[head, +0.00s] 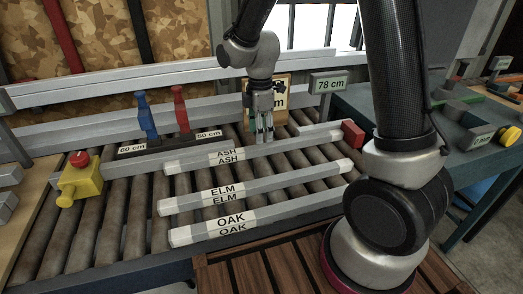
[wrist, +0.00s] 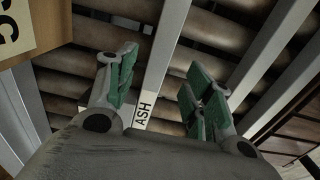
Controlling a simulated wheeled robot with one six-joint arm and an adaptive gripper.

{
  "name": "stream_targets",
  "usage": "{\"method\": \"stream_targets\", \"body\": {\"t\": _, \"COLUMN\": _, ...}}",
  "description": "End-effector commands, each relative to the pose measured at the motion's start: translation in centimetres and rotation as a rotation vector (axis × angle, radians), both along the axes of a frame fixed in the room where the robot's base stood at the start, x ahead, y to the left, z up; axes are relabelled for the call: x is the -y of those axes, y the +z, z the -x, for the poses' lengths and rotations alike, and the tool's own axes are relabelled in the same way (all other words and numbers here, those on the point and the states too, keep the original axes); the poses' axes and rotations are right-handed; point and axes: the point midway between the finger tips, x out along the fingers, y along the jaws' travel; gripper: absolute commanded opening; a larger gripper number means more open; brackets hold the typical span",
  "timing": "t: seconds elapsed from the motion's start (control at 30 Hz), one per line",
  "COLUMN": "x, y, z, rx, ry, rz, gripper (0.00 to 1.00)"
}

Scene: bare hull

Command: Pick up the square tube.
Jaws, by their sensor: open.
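Three long light-grey square tubes lie across the rollers, with white labelled ends. The ASH tube (head: 205,161) is farthest back, the ELM tube (head: 285,183) is in the middle, and the OAK tube (head: 290,209) is nearest. My gripper (head: 264,138) points down at the ASH tube, right of its label. Its green-padded fingers are apart and hold nothing. In the wrist view the ASH tube (wrist: 165,45) runs between the open fingers (wrist: 160,90), with its label partly hidden by my gripper. I cannot tell whether the fingertips reach down beside the tube.
A dark block (head: 175,146) with blue and red clamps, marked 60 cm and 50 cm, stands behind the ASH label. A red block (head: 352,134) is at the tube's right. A yellow box with a red button (head: 80,178) is at the left. A wooden sign (head: 283,97) stands behind my gripper.

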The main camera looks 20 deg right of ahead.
Motion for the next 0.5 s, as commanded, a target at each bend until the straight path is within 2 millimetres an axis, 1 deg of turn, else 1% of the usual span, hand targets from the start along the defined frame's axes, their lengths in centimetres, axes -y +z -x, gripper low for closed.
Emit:
{"method": "stream_targets", "body": {"t": 0.3, "x": 0.2, "y": -4.7, "z": 0.0, "rx": -0.003, "ry": -0.002, "rz": 0.001, "gripper": 0.52}}
{"method": "stream_targets", "body": {"t": 0.4, "x": 0.2, "y": -5.4, "z": -0.1, "rx": -0.001, "ry": -0.002, "rz": 0.0, "gripper": 0.52}}
{"method": "stream_targets", "body": {"t": 0.5, "x": 0.2, "y": -5.5, "z": -0.1, "rx": 0.0, "ry": -0.002, "rz": 0.0, "gripper": 0.52}}
